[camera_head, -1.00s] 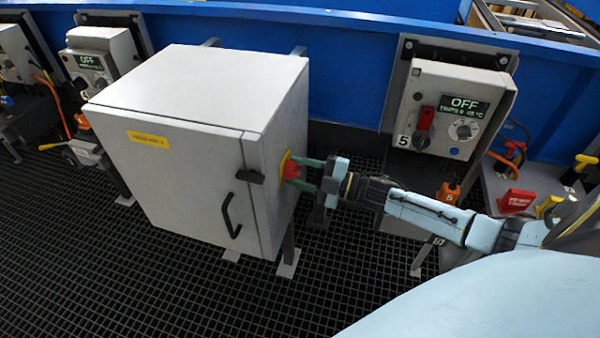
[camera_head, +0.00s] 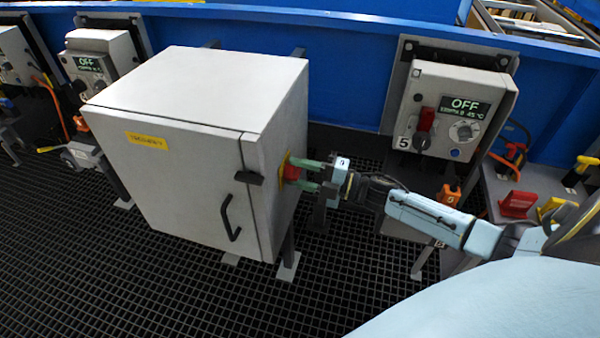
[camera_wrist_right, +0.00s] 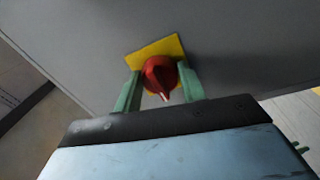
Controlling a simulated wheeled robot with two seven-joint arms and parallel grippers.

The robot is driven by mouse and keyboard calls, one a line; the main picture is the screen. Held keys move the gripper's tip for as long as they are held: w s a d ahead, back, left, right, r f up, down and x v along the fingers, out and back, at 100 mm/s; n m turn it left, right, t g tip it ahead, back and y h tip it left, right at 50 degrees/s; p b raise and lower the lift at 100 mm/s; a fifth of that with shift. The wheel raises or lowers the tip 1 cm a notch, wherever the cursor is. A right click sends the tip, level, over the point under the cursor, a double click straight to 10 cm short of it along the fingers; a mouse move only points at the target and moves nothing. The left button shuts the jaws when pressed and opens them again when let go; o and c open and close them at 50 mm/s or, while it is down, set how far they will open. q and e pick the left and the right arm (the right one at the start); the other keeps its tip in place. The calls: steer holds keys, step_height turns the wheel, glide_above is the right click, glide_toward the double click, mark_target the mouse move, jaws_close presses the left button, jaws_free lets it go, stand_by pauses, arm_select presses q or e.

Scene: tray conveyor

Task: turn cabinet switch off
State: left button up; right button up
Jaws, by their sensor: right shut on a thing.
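The grey cabinet (camera_head: 185,170) stands left of centre in the head view, its door shut with a black handle (camera_head: 231,217). On its right side is a red rotary switch (camera_head: 291,173) on a yellow plate (camera_head: 283,163). In the right wrist view the red switch (camera_wrist_right: 159,75) sits on the yellow plate (camera_wrist_right: 155,48), its pointer slanting down and slightly right. My right gripper (camera_head: 305,174) is shut on the red switch, with its green fingers on either side of the knob. In the right wrist view the fingers (camera_wrist_right: 158,86) flank the knob. My left gripper is not in view.
A control box (camera_head: 452,110) marked 5 with an OFF display stands at the back right. More control boxes (camera_head: 95,62) stand at the left. A blue beam (camera_head: 345,75) runs behind. The black grid floor (camera_head: 110,280) in front of the cabinet is clear.

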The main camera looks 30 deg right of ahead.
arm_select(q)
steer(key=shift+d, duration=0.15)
arm_select(e)
steer(key=o, duration=1)
steer(key=shift+c, duration=0.2)
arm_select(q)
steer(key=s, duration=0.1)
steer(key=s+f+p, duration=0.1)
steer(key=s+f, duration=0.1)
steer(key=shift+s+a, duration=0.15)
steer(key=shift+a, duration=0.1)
arm_select(e)
steer(key=v, duration=1.3)
steer(key=shift+s, duration=0.2)
